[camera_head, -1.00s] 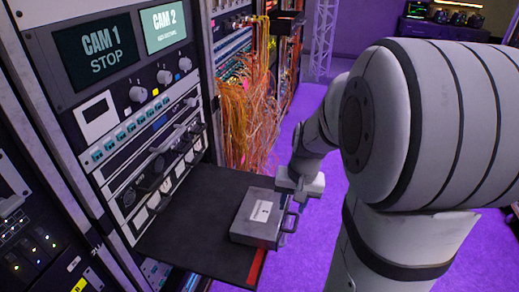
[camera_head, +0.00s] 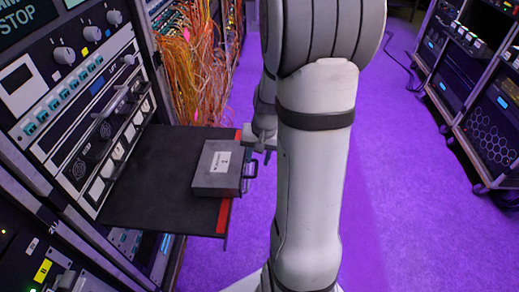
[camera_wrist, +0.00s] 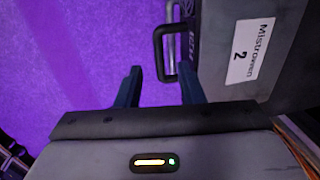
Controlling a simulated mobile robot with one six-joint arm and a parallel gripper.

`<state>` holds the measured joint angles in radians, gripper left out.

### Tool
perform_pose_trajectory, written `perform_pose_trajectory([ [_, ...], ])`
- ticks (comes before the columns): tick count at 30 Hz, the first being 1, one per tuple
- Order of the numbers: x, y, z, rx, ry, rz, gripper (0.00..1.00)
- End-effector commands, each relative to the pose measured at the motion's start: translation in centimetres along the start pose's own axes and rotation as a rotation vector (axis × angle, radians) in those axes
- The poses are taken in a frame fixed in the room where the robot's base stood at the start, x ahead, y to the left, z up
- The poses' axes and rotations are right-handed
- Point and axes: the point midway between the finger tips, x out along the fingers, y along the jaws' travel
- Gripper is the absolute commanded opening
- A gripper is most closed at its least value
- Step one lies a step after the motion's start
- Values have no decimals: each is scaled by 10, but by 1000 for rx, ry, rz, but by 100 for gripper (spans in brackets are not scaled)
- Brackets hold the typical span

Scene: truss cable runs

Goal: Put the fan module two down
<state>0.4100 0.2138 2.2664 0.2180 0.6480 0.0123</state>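The fan module two (camera_head: 217,168) is a flat grey box with a white label reading 2. It lies flat on a black pull-out shelf (camera_head: 150,185), near the shelf's red front edge. Its dark handle (camera_head: 250,170) faces right, out over that edge. In the wrist view the module (camera_wrist: 255,55) fills the upper right, with the handle (camera_wrist: 160,55) on its left side. My gripper (camera_wrist: 161,72) is open, its two dark fingers apart. The handle's lower end shows between the fingertips, but I cannot tell whether they touch. The gripper (camera_head: 263,155) is just right of the handle.
Equipment racks (camera_head: 80,90) with knobs and panels stand on the left. Orange cables (camera_head: 195,70) hang behind the shelf. A second rack (camera_head: 480,95) stands at the right. The purple floor (camera_head: 400,200) between is clear.

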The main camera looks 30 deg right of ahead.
Motion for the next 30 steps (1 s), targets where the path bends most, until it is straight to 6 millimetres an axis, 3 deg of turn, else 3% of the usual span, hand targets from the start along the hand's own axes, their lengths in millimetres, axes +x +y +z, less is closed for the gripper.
perform_pose_trajectory([
  [3,19,0,1,0,-4,0,35],
  [7,31,0,1,0,-2,0,35],
  [19,35,0,0,1,0,0,34],
  [30,35,1,0,2,0,0,4],
])
